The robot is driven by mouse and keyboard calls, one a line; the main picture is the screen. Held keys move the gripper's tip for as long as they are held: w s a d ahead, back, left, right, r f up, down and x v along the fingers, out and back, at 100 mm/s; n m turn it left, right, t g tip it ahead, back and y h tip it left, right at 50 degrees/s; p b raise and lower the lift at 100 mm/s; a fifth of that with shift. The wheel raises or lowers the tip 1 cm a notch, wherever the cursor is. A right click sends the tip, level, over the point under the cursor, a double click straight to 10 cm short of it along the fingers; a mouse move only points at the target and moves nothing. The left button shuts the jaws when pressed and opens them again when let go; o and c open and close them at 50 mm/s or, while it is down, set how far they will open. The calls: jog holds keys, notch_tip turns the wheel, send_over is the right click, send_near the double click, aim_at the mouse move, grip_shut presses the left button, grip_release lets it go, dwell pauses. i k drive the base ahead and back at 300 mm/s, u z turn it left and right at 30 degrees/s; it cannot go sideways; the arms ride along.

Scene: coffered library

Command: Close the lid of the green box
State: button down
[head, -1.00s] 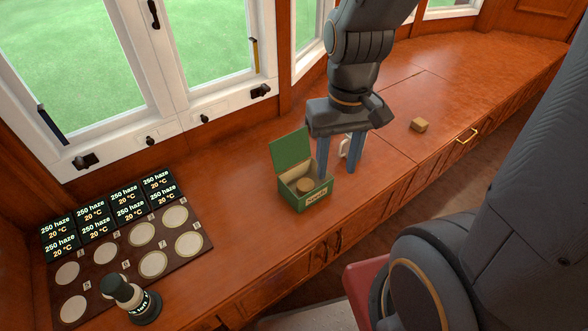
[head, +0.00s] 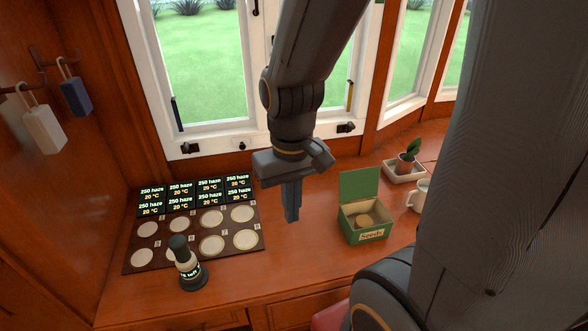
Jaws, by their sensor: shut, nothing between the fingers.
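The green box (head: 366,234) stands on the wooden counter, right of centre, with a "Seeds" label on its front. Its lid (head: 360,187) is open and stands up at the back edge. A round tan item (head: 364,220) lies inside the box. My gripper (head: 292,217) is shut and empty, pointing down over the counter to the left of the box and apart from it.
A dark board (head: 133,262) with several pale discs and small displays lies left of my gripper. A dark bottle-like object (head: 188,264) stands at its front. A white mug (head: 417,196) and a potted plant (head: 407,158) are right of the box. Windows line the back.

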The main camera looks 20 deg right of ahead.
aim_at(355, 185)
jog(key=u, duration=0.35)
jog(key=k, duration=0.4)
jog(key=z, duration=1.15)
jog(key=i, duration=0.5)
jog(key=u, duration=0.05)
